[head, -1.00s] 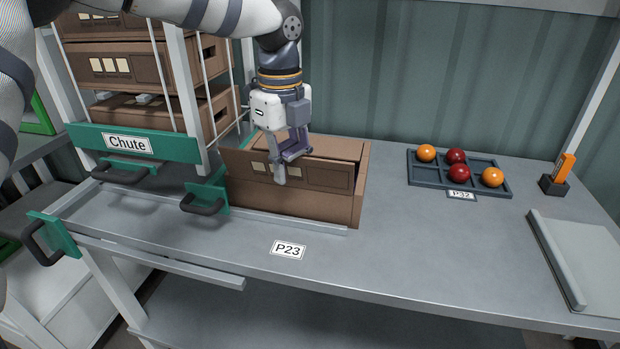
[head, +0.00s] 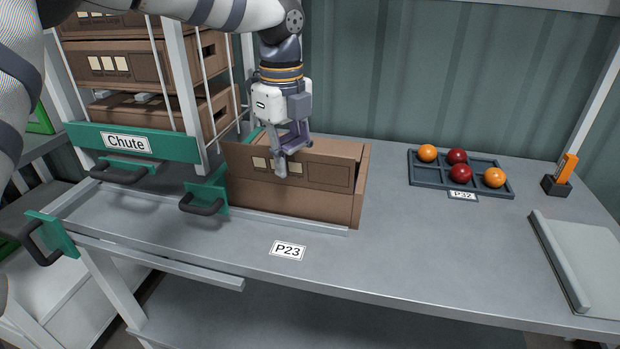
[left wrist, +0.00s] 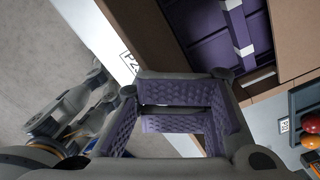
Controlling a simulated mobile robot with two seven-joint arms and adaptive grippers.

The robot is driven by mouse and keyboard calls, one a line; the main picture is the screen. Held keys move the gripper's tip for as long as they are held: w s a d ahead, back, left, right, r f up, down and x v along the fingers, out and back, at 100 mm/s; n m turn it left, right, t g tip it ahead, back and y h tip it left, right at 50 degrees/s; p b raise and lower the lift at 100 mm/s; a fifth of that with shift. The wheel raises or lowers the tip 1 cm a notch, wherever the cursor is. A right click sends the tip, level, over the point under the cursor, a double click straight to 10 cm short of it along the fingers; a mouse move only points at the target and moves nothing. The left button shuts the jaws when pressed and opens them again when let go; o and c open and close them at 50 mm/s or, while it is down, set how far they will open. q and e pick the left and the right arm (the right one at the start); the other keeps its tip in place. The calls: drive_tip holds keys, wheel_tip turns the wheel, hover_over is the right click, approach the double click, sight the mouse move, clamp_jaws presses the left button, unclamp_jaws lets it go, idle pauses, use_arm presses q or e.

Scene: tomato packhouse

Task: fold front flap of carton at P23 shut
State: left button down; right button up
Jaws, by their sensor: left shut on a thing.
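The brown carton (head: 290,205) stands on the bench behind the P23 label (head: 288,251). Its front flap (head: 325,173), with pale squares printed on it, stands up along the front side, its top edge above the carton's rim at the right. My left gripper (head: 289,160) reaches down from above and is shut on the front flap, left of its middle. In the left wrist view, the purple-padded fingers (left wrist: 185,110) show beside the carton (left wrist: 160,35), whose dark interior is partly visible. The exact contact with the flap is hard to see there.
The green chute (head: 130,143) with stacked cartons is at the left. Green handled stops (head: 206,192) and a low rail (head: 290,222) lie beside and before the carton. A P32 tray (head: 440,178) holds orange and red tomatoes. Bench between carton and tray is clear.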

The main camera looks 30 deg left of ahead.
use_arm(q)
drive_tip(key=shift+w+a+f, duration=0.15)
drive_tip(key=shift+w+f, duration=0.15)
drive_tip(key=shift+w, duration=0.1)
drive_tip(key=shift+w+r, duration=0.15)
drive_tip(key=shift+w, duration=0.1)
drive_tip(key=shift+w+a+b, duration=0.15)
drive_tip(key=shift+w+b, duration=0.25)
drive_tip(key=shift+w, duration=0.1)
drive_tip(key=shift+w+f+b, duration=0.95)
drive_tip(key=shift+w+f, duration=0.55)
drive_tip(key=shift+w, duration=0.8)
wheel_tip(320, 180, up, 8)
drive_tip(key=p, duration=0.1)
drive_tip(key=shift+a, duration=0.45)
use_arm(e)
drive_tip(key=shift+s+f+g, duration=0.5)
drive_tip(key=shift+s+f, duration=0.7)
use_arm(q)
drive_tip(key=shift+r, duration=0.1)
